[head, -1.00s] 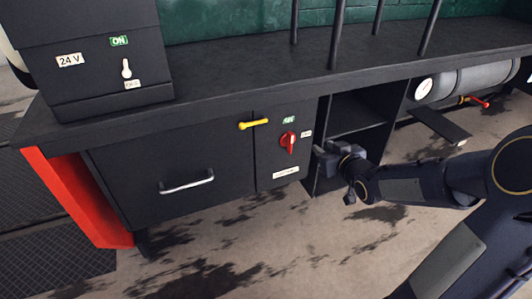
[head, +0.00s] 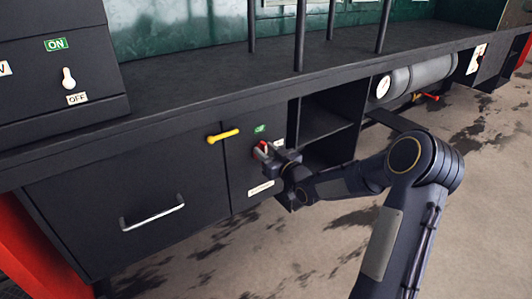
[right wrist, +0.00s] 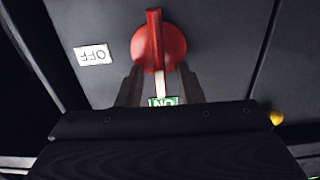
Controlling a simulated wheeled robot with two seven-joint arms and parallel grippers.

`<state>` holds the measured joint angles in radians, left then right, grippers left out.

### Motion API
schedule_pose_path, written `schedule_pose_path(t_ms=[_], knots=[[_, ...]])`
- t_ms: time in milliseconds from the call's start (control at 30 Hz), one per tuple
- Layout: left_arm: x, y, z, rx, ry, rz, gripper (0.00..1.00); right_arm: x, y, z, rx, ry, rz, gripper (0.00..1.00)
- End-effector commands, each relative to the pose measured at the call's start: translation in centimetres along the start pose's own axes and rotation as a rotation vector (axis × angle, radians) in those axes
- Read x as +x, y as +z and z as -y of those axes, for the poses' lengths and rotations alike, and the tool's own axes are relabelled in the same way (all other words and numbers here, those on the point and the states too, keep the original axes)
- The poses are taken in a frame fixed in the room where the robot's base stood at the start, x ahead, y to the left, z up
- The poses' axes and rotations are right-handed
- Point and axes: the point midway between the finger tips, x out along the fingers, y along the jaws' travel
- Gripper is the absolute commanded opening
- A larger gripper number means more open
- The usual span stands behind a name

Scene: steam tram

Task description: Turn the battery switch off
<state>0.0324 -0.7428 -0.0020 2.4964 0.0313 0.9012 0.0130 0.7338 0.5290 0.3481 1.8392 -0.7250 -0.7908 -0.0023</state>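The red rotary switch (head: 260,150) is on the dark cabinet panel under the counter, with a green ON label (head: 260,129) above it. In the right wrist view, upside down, the red knob (right wrist: 158,45) has its raised grip upright and its white pointer at the ON label (right wrist: 163,101). The OFF label (right wrist: 93,54) is a quarter turn away. My right gripper (head: 272,154) is at the knob and partly hides it. In the wrist view its two fingers (right wrist: 159,72) are apart, one on each side of the pointer; contact is unclear. My left gripper is out of view.
A yellow handle (head: 223,136) sticks out just left of the switch. A drawer with a metal handle (head: 152,213) is further left. A box with a white toggle (head: 68,78) stands on the counter. Vertical posts (head: 331,20) rise from the counter above.

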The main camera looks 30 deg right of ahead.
Motion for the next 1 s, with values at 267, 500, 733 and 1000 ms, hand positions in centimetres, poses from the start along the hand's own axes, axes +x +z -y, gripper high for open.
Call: schedule_pose_path(t_ms=[267, 500, 733, 1000], knots=[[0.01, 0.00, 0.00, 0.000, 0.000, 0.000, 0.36, 0.13, -0.02, -0.01, 0.000, 0.001, 0.000, 0.31], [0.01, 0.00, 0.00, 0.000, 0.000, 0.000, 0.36, 0.11, -0.02, -0.01, 0.000, 0.001, 0.000, 0.00], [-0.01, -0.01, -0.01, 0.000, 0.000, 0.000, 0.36, 0.10, -0.03, -0.03, 0.005, 0.001, 0.001, 0.00], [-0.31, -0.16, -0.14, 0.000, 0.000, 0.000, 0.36, 0.11, -0.05, -0.22, 0.089, 0.001, 0.001, 0.00]])
